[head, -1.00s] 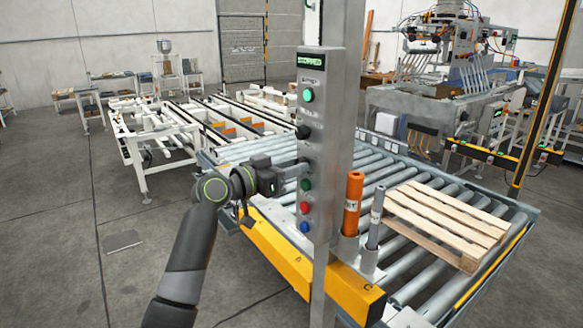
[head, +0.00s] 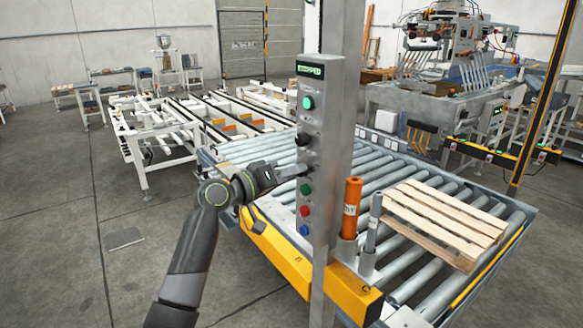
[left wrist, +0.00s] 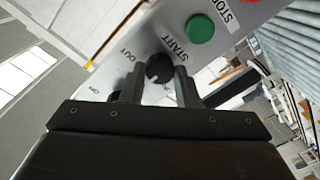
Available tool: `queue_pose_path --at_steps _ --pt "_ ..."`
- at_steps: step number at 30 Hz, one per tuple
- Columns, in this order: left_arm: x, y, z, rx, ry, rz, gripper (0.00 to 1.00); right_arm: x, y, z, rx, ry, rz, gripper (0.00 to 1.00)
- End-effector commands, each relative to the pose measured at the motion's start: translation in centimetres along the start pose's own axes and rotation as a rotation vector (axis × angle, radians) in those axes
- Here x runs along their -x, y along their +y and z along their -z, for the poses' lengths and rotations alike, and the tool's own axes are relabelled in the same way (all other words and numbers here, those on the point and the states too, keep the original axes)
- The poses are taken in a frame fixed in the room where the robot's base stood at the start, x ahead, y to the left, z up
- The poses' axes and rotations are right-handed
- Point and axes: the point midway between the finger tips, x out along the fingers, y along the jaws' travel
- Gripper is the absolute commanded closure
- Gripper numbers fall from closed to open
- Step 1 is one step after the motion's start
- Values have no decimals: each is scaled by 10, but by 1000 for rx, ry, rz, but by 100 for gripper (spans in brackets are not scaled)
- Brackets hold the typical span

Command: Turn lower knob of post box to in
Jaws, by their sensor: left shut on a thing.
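The post box (head: 311,150) is a tall grey metal panel in the middle of the head view, with a lit display on top. Its upper black knob (head: 302,138) shows clear above my gripper. My left gripper (head: 298,170) reaches in from the left at the lower knob, which it mostly hides there. In the left wrist view the lower knob (left wrist: 158,69) is black and sits between the two fingers of my left gripper (left wrist: 156,84), which is shut on it. An "OUT" label shows beside it. The knob's exact pointing direction is unclear. My right gripper is out of view.
Green (head: 305,188), red (head: 305,210) and blue (head: 304,230) buttons sit just below the gripper. An orange tube (head: 352,208) stands right of the post. A roller conveyor (head: 385,165) carrying a wooden pallet (head: 445,222) lies behind.

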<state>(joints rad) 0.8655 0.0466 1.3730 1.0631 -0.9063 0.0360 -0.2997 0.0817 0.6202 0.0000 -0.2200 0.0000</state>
Motion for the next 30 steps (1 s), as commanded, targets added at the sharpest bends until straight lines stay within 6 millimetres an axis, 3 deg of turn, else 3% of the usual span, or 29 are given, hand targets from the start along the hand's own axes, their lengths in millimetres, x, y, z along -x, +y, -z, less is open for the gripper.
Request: queue_pose_path --at_steps 18,30 --pt "0 1 3 552 -16 3 95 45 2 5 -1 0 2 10" --pt "0 0 2 738 -21 2 95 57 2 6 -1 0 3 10"
